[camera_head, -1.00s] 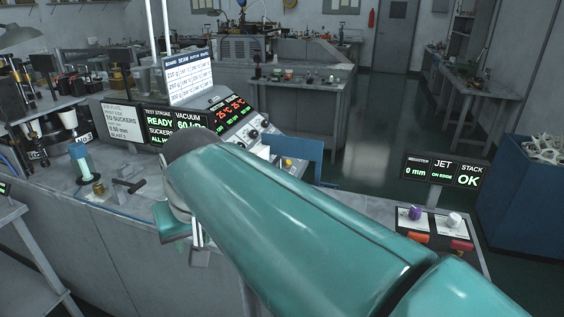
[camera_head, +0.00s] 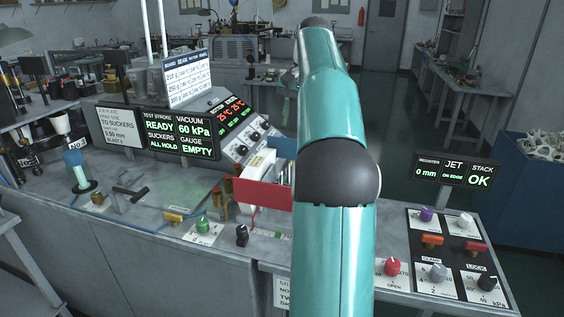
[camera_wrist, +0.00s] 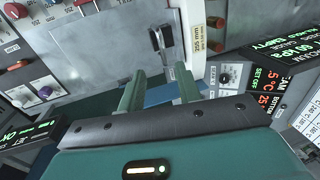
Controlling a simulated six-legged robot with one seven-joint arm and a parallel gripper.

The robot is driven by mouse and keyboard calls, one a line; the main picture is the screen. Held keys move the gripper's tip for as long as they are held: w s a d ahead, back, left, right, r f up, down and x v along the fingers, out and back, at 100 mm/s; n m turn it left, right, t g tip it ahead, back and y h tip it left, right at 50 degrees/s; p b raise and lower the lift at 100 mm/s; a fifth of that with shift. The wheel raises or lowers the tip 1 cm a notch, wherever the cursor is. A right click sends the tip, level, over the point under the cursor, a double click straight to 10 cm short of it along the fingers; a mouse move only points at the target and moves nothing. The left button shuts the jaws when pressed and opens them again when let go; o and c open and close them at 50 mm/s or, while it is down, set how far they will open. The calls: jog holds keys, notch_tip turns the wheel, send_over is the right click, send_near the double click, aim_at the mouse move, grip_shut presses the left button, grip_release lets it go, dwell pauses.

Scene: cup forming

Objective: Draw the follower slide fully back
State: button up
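I cannot tell for certain which part is the follower slide. In the wrist view a dark, upright handle (camera_wrist: 156,40) stands at the edge of a bare metal plate (camera_wrist: 110,45), beside a white upright marked 255 mm (camera_wrist: 196,35). My gripper (camera_wrist: 160,74) is open, its two green fingers apart below the handle, with nothing seen held between them. A blue plate (camera_wrist: 160,95) shows behind the fingers. In the head view a red plate (camera_head: 262,195) and a blue panel (camera_head: 283,147) stand left of my arm; my gripper's fingers are not clearly seen there.
A console with lit displays (camera_head: 180,135) stands at the left. A T-handle (camera_head: 130,193), a green knob (camera_head: 203,226) and a black knob (camera_head: 242,235) stand on the bench.

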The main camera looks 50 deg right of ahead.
aim_at(283, 168)
jog(key=f, duration=0.4)
jog(key=w+f, duration=0.1)
jog(key=f, duration=0.4)
jog(key=w+a+f, duration=0.1)
jog(key=f, duration=0.3)
jog(key=shift+w+a+f, duration=0.1)
jog(key=shift+w+f, duration=0.1)
jog(key=shift+w, duration=0.05)
grip_shut()
